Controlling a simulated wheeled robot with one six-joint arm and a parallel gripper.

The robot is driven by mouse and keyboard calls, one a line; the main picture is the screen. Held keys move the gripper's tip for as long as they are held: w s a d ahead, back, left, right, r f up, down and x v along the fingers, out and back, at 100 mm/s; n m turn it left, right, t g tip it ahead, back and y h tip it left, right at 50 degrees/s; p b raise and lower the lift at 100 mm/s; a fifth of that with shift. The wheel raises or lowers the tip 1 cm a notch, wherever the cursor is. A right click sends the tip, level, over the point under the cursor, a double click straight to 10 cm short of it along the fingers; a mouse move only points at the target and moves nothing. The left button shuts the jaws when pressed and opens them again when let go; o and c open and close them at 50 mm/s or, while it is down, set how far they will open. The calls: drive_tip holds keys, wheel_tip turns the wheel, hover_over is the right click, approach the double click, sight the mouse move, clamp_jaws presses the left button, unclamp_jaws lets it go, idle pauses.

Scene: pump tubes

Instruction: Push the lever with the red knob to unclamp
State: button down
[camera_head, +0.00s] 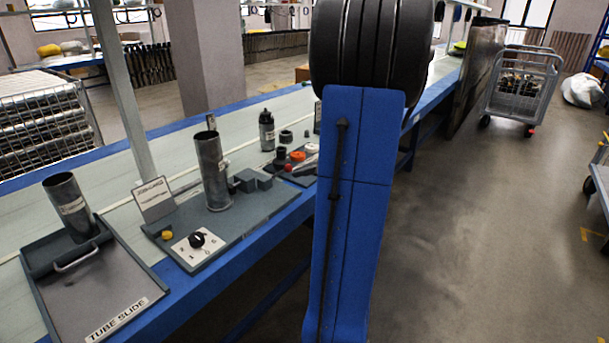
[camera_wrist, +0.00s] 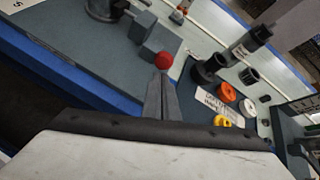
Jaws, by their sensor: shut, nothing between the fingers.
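The red knob (camera_wrist: 164,61) shows as a round ball in the wrist view, right at the tips of my gripper. My gripper (camera_wrist: 163,78) is shut, with its grey fingers together and nothing between them. I cannot tell whether the tips touch the knob or are just short of it. The lever under the knob is hidden by the fingers. In the head view a small red spot (camera_head: 288,167), likely the knob, lies just left of my blue arm. Grey clamp blocks (camera_head: 250,180) stand beside the upright metal tube (camera_head: 213,172) on the grey base plate (camera_head: 235,225).
A dial panel with a black knob (camera_head: 197,240) and a yellow button (camera_head: 167,235) sit on the plate's front left. A tube slide tray (camera_head: 90,295) holds another tube (camera_head: 70,207). Orange and yellow rings (camera_wrist: 226,93) and dark cylinders (camera_wrist: 206,72) lie right of my gripper.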

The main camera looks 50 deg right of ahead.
drive_tip(key=shift+w+r, duration=0.1)
drive_tip(key=shift+r, duration=0.05)
drive_tip(key=w+r+g, duration=0.3)
drive_tip(key=w+g, duration=0.3)
drive_tip(key=w, duration=0.1)
drive_tip(key=w+a+r+g+h, duration=0.1)
drive_tip(key=w+r+g, duration=0.3)
drive_tip(key=w+g, duration=0.3)
drive_tip(key=shift+w+r+m, duration=0.25)
drive_tip(key=shift+w+m, duration=0.15)
drive_tip(key=shift+w, duration=0.15)
idle(0.3)
drive_tip(key=shift+w+a, duration=0.15)
idle(0.4)
